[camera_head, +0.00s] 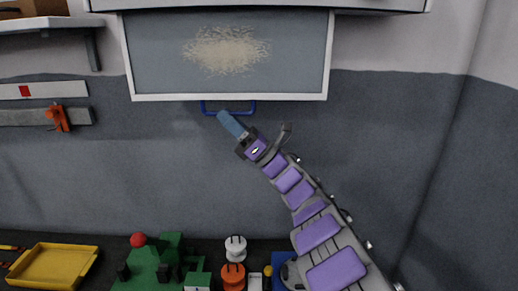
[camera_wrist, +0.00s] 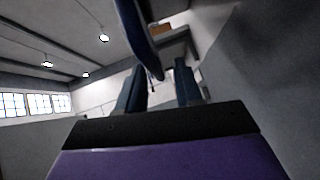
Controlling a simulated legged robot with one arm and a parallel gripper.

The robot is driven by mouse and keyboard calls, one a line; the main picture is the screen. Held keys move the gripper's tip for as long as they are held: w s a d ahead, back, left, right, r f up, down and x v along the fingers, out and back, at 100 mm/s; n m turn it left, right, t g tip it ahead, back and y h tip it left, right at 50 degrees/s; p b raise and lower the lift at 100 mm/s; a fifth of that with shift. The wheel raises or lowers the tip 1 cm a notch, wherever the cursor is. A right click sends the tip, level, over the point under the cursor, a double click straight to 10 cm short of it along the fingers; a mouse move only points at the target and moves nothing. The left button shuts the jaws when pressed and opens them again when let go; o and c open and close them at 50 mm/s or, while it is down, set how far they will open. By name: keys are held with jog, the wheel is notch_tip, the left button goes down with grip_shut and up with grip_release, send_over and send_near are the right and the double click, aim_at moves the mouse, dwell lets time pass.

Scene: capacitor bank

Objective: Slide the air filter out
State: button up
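The air filter (camera_head: 226,52) is a flat panel with a pale frame and a speckled beige patch in its grey middle, high on the wall in the head view. A blue handle (camera_head: 238,113) hangs from its lower edge. My gripper (camera_head: 224,116) reaches up from the lower right, with its fingertips at the left part of the handle. In the wrist view, the two dark blue fingers of my gripper (camera_wrist: 158,88) stand apart. The blue handle (camera_wrist: 138,35) comes down from the top, its lower end near the gap between them. I cannot tell whether it touches either finger.
A wall shelf (camera_head: 45,25) is at the upper left, above a rail with an orange clamp (camera_head: 58,117). Below lie a yellow tray (camera_head: 55,266), a green block object (camera_head: 160,265) and white and orange spools (camera_head: 234,275). The wall around the handle is clear.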

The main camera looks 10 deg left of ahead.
jog(key=b+v, duration=0.3)
jog(key=v, duration=1.2)
jog(key=shift+f+b, duration=0.2)
jog(key=shift+b, duration=0.1)
jog(key=shift+w+d, duration=0.1)
